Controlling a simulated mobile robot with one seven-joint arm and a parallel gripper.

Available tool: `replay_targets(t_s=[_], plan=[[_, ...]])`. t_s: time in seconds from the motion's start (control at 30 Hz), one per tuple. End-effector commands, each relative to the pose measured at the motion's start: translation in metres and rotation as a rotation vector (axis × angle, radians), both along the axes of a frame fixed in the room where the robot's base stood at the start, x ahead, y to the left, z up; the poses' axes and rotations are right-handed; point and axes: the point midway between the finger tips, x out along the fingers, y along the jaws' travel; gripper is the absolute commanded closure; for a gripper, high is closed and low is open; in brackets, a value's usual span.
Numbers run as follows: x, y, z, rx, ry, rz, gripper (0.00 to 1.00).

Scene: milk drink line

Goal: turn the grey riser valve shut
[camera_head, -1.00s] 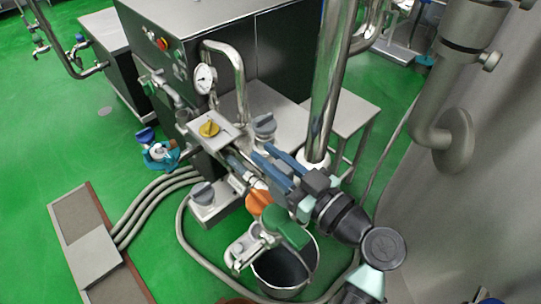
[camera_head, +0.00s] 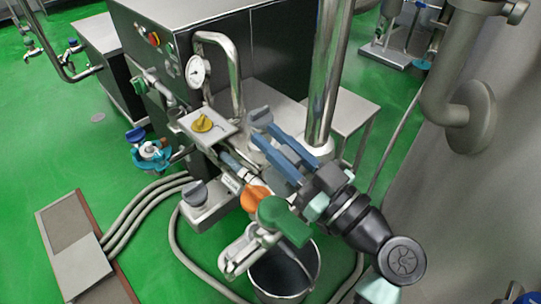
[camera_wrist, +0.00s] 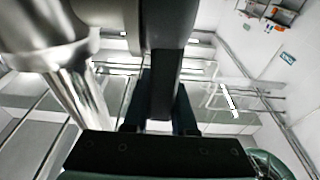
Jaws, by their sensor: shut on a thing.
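The grey riser valve handle (camera_head: 261,114) is beside the shiny upright pipe, behind the yellow knob. My gripper (camera_head: 261,132) has its two blue fingers reaching up and left to this handle, and it is shut on it. In the wrist view the dark grey handle (camera_wrist: 164,85) stands between my two dark fingers (camera_wrist: 162,118). The fingertips partly hide the lower part of the handle in the head view, and its stem is hidden.
A yellow knob (camera_head: 202,123), an orange knob (camera_head: 256,198), a green handle (camera_head: 282,218) and another grey knob (camera_head: 195,193) are close around my gripper. The shiny pipe (camera_head: 325,75) rises just right. A bucket (camera_head: 283,272) stands below. Hoses (camera_head: 148,205) lie on the green floor.

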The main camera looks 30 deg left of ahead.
Motion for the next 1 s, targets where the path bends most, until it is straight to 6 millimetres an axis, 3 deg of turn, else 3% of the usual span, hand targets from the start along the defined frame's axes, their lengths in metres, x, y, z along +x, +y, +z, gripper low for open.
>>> replay_targets(t_s=[0.03, 0.5, 0.93, 0.97, 1.0], plan=[[0.0, -0.002, -0.007, 0.018, -0.01, -0.003, 1.0], [-0.005, -0.014, -0.002, 0.161, -0.062, -0.003, 1.0], [-0.005, -0.015, 0.002, 0.174, -0.064, 0.0, 1.0], [-0.006, -0.015, 0.002, 0.174, -0.064, 0.0, 0.7], [-0.006, -0.015, 0.002, 0.174, -0.064, 0.0, 0.62]])
